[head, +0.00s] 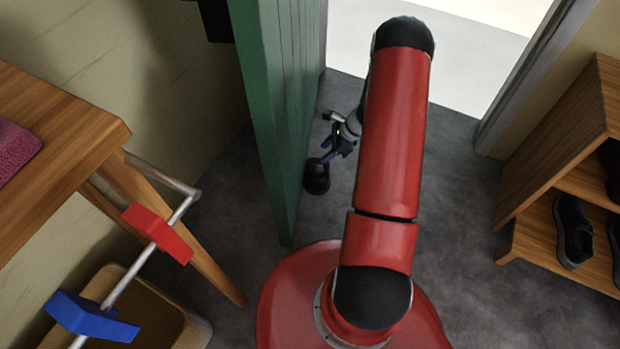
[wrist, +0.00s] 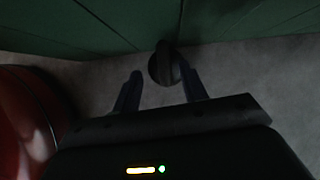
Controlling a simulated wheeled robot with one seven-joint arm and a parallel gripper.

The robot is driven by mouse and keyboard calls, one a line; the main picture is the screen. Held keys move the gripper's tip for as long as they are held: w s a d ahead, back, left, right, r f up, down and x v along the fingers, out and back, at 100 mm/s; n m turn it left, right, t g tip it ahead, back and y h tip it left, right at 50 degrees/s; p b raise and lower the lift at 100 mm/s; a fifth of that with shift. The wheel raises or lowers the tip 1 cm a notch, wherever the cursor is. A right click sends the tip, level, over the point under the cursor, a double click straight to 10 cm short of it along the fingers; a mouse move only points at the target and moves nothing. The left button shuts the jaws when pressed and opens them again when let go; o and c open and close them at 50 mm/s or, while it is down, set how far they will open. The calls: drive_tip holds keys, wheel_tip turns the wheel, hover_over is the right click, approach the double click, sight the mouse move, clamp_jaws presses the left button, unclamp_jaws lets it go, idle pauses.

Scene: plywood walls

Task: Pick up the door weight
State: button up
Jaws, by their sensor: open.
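The door weight (head: 317,178) is a small dark, rounded object on the grey floor, close against the green door (head: 279,110). In the wrist view the door weight (wrist: 164,66) shows at the foot of the door, just beyond and between my two fingers. My gripper (head: 334,157) is open beside it in the head view, and in the wrist view my gripper (wrist: 160,82) has its fingers spread with the weight nearer the right finger. I cannot tell whether a finger touches it.
A wooden shoe rack (head: 560,190) with dark shoes is at the right. A bright doorway (head: 480,50) opens behind my arm.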

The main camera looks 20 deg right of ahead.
sight(315, 162)
drive_tip(key=f, duration=0.3)
drive_tip(key=shift+w+a+f+m, duration=0.15)
drive_tip(key=shift+w+a+m, duration=0.05)
drive_tip(key=shift+a+m, duration=0.15)
drive_tip(key=x, duration=0.3)
drive_tip(key=b+x, duration=0.1)
drive_tip(key=x, duration=0.2)
drive_tip(key=shift+w+d, duration=0.2)
drive_tip(key=shift+c, duration=0.4)
clamp_jaws()
idle(0.5)
